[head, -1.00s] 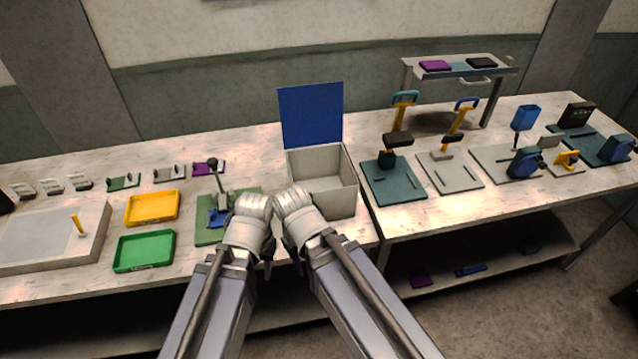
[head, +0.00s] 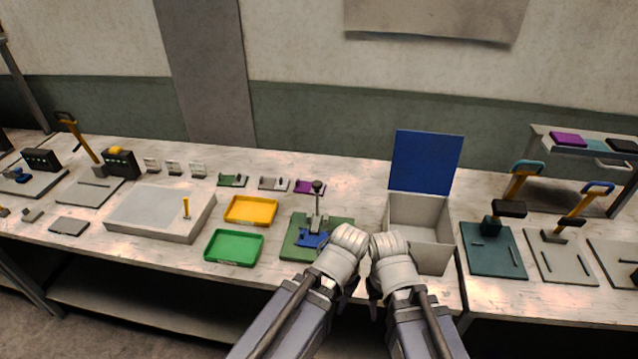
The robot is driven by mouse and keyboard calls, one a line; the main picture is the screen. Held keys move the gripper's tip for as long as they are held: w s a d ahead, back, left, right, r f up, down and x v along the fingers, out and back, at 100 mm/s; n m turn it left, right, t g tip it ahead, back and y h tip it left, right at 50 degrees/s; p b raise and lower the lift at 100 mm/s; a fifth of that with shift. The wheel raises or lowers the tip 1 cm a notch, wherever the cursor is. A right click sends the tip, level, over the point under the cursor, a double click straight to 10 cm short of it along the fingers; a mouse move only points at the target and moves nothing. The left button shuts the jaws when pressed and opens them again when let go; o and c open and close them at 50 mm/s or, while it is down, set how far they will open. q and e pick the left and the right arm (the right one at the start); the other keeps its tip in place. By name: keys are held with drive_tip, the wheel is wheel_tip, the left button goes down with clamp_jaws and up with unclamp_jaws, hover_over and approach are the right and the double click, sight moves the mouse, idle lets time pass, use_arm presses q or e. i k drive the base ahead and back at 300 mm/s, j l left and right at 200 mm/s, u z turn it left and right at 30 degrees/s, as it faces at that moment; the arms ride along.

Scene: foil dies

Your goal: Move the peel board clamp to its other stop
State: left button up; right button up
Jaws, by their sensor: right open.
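A broad pale slab (head: 150,214) with a lighter top lies on the left part of the bench. My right gripper (head: 374,293) is open and touches nothing I can make out. My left gripper (head: 346,297) is mostly hidden by its own wrist, so its jaws cannot be read.
Between my arms and the slab are a green tray (head: 234,248), a yellow tray (head: 250,210) and a green plate (head: 292,245) with a black-knobbed lever press. A box with a raised blue lid (head: 426,162) stands behind my arms.

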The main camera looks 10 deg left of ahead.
sight(317, 185)
drive_tip(key=i+j, duration=0.6)
drive_tip(key=i, duration=0.15)
drive_tip(key=i+j, duration=0.1)
drive_tip(key=j, duration=0.25)
drive_tip(key=k+j+z, duration=0.15)
drive_tip(key=j+z, duration=0.15)
